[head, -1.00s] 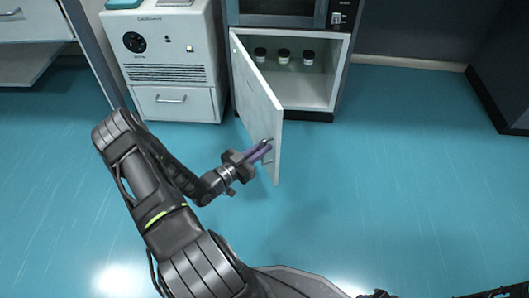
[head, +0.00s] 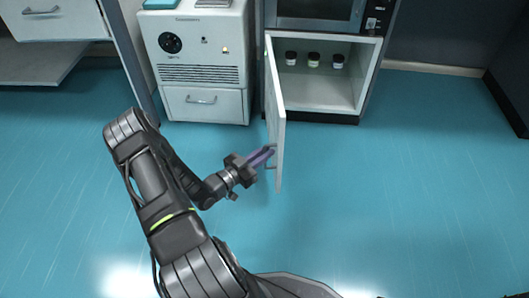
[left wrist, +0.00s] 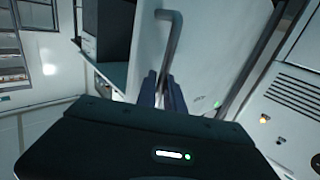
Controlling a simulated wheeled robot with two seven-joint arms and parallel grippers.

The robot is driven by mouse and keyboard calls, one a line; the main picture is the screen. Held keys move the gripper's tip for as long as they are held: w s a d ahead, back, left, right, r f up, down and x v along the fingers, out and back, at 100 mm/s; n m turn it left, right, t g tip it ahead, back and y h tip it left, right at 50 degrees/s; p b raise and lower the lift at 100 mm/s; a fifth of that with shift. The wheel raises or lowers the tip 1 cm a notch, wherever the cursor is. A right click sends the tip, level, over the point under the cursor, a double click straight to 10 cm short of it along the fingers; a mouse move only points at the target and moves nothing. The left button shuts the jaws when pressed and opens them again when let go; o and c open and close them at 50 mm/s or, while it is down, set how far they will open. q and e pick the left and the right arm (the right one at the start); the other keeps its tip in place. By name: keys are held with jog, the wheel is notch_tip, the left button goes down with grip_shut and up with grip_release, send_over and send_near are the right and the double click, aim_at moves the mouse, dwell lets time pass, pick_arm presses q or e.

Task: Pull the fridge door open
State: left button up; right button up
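The fridge door (head: 277,125) is the white door of the low cabinet. It stands wide open, swung out towards me from its left side, and shows nearly edge-on in the head view. Its metal bar handle (left wrist: 173,38) shows clearly in the left wrist view. My left gripper (head: 268,153) is at the handle near the door's free edge. In the left wrist view its two dark fingers (left wrist: 162,90) lie on either side of the lower handle and look closed on it. My right gripper is not in view.
A white unit with a drawer (head: 203,103) stands to the left. The blue floor (head: 420,180) to the right is clear.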

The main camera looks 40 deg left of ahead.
pick_arm(q)
jog(key=o, duration=0.4)
jog(key=s, duration=0.2)
jog(key=s+p, duration=0.1)
jog(key=s, duration=0.2)
jog(key=s+a+p, duration=0.1)
jog(key=s, duration=0.1)
jog(key=shift+s, duration=0.35)
